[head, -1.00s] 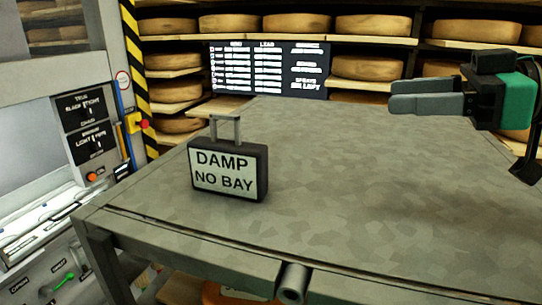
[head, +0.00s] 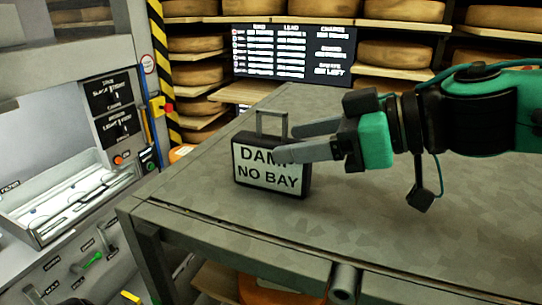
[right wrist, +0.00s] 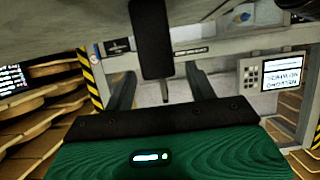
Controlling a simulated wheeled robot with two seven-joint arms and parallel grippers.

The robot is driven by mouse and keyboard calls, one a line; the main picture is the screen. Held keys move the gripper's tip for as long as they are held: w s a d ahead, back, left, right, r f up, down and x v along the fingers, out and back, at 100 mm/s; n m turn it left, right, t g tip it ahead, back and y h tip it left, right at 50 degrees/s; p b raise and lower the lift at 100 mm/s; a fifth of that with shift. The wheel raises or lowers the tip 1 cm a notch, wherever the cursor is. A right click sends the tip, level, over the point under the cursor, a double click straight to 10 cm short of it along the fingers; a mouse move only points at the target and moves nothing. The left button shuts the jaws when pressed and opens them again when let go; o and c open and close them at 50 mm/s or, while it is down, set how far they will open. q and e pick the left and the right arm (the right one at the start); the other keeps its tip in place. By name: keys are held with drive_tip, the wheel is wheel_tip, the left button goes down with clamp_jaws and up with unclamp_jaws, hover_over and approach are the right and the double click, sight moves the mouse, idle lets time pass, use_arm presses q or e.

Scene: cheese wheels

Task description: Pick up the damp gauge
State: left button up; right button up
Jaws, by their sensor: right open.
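The damp gauge (head: 270,180) is a dark box with a white face reading "DAMP NO BAY" and a grey loop handle (head: 272,114) on top. It stands upright on the grey table in the head view. My right gripper (head: 290,141) is open and reaches in from the right at the gauge's top right; one finger covers part of the lettering. In the right wrist view the gauge (right wrist: 150,40) appears edge-on and upside down, its thin handle (right wrist: 163,90) lying across the gap between the fingers. Whether the fingers touch it I cannot tell. My left gripper is not in view.
The grey table (head: 430,250) is otherwise clear around the gauge. Shelves of cheese wheels (head: 395,54) and a dark text board (head: 290,52) stand behind. A control station with a tray (head: 65,195) is at the left. A pipe end (head: 343,280) sits at the table's front edge.

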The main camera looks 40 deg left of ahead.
sight(287, 140)
drive_tip(key=p+x, duration=0.1)
drive_tip(key=x, duration=0.1)
drive_tip(key=p+x, duration=0.1)
drive_tip(key=x, duration=0.1)
drive_tip(key=shift+s+a+r, duration=0.1)
drive_tip(key=shift+a+r, duration=0.05)
drive_tip(key=shift+a, duration=0.35)
drive_tip(key=shift+d, duration=0.15)
drive_tip(key=shift+d, duration=0.1)
drive_tip(key=shift+c, duration=1)
drive_tip(key=c, duration=1)
drive_tip(key=shift+o, duration=0.2)
